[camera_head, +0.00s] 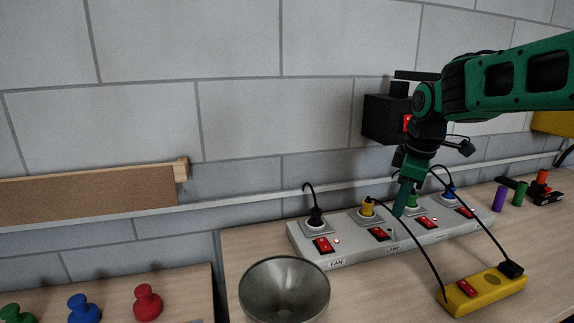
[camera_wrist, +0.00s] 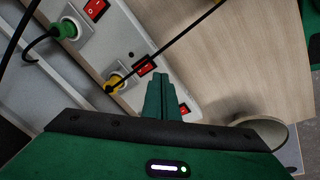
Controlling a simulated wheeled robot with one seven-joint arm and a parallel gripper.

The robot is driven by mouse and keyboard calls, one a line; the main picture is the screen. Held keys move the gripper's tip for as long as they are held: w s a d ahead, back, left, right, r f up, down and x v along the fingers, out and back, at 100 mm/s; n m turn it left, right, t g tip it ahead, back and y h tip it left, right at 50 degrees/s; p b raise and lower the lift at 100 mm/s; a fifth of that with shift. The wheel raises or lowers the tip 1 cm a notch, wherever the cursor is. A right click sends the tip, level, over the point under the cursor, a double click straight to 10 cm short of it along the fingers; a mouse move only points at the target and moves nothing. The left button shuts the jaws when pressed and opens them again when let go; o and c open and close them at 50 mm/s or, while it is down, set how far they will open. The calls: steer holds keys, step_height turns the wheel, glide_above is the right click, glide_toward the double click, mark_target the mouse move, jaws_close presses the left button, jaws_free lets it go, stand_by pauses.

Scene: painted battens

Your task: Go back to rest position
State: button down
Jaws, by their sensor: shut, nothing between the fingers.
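My gripper (camera_head: 401,200) is green, with its fingers shut together and nothing between them. In the head view it points down over the middle of a white power strip (camera_head: 343,252), between the yellow plug (camera_head: 367,207) and the green plug (camera_head: 411,199). In the wrist view the closed fingers (camera_wrist: 161,97) are in front of the strip, near a red switch (camera_wrist: 144,65). Whether the fingertips touch the strip I cannot tell. My arm reaches in from the upper right.
A metal bowl (camera_head: 284,290) stands in front of the strip. A yellow box (camera_head: 484,292) with cables lies at the right front. A black wall box (camera_head: 384,119) is behind my gripper. Purple (camera_head: 500,198) and green (camera_head: 520,194) cylinders stand at right. Coloured pegs (camera_head: 147,303) are at lower left.

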steer(key=s+f+m, duration=0.3)
steer(key=s+m, duration=0.1)
steer(key=s+d+f+m+t, duration=0.1)
steer(key=s+f+m, duration=0.1)
steer(key=s+m, duration=0.2)
steer(key=s+d+f+m, duration=0.1)
steer(key=s+f+m, duration=0.2)
steer(key=s, duration=0.3)
steer(key=shift+d+f+m+t, duration=0.15)
steer(key=shift+f+m+t, duration=0.2)
steer(key=shift+m+t, duration=0.05)
steer(key=s+d+m, duration=0.1)
steer(key=s+d, duration=0.1)
steer(key=s, duration=0.1)
steer(key=s+d+f+m+g, duration=0.1)
steer(key=s+d, duration=0.2)
steer(key=s+d+m+g+h, duration=0.1)
steer(key=s+d+m, duration=0.1)
steer(key=s+d, duration=0.1)
steer(key=shift+d+f, duration=0.2)
steer(key=shift+f, duration=0.1)
steer(key=s+d+m+g, duration=0.2)
steer(key=s+d, duration=0.1)
steer(key=s, duration=0.5)
steer(key=shift+f+m+g+y, duration=0.25)
steer(key=shift+m+g+y, duration=0.05)
steer(key=shift+m+y, duration=0.1)
steer(key=shift+w+f, duration=0.25)
steer(key=shift+w, duration=0.4)
